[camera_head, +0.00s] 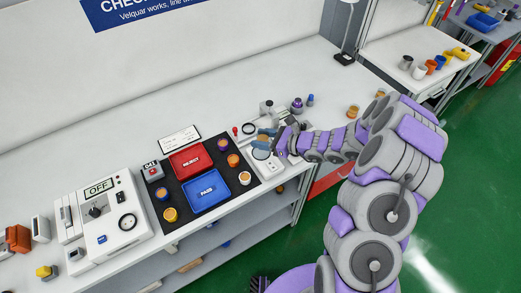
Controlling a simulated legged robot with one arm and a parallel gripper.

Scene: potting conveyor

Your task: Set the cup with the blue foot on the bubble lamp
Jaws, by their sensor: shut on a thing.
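My gripper (266,138) reaches in from the right, with its blue-tipped fingers low over the white device at the mat's right end. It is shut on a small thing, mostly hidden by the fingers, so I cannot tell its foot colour. Below the fingers, the white device has a pale round disc (262,154), which may be the bubble lamp. On the black mat stand several small cups: a dark blue one with orange contents (162,194), a purple one (222,144), an orange one (233,160), another orange-topped one (245,178) and a yellow one (170,214).
A red REJECT tray (190,161) and a blue PASS tray (206,191) lie on the mat. A white machine reading OFF (104,216) stands to the left. A microscope-like instrument (268,112) and purple bottle (297,105) stand behind my gripper.

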